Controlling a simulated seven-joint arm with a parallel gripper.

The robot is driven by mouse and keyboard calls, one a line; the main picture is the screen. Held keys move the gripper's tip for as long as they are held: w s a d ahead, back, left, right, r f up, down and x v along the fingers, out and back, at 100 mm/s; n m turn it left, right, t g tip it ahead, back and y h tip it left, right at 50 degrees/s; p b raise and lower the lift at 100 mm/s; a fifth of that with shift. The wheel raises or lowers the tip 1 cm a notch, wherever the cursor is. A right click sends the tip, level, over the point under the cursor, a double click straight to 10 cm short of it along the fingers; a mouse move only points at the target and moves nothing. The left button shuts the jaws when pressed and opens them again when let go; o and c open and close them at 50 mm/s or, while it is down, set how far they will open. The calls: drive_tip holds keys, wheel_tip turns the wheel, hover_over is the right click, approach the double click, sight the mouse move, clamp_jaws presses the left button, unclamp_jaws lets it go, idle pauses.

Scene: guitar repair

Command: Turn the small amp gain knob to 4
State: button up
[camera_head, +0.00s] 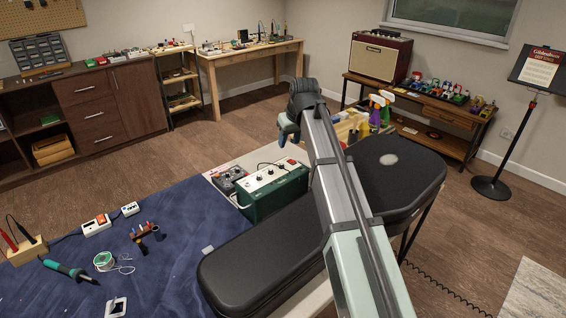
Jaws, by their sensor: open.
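A dark green box with a pale top panel (270,179) and a few dark knobs stands on the workbench near the middle; it looks like the small amp. I cannot tell which knob is the gain knob, and its markings are too small to read. My gripper (287,138) hangs at the far end of my arm, above and behind the green box in the picture, apart from it. Its fingers are small and dark here; it is open and nothing shows between them. My arm passes just right of the box.
A grey pedal-like box (230,178) sits left of the green box. A black guitar case (262,258) lies in front and to the right. Spray bottles (380,108) stand behind my arm. A blue mat (160,275) holds a soldering iron (68,270) and solder spool (104,261).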

sight(282, 165)
drive_tip(key=x, duration=1.3)
drive_tip(key=shift+w, duration=0.15)
clamp_jaws()
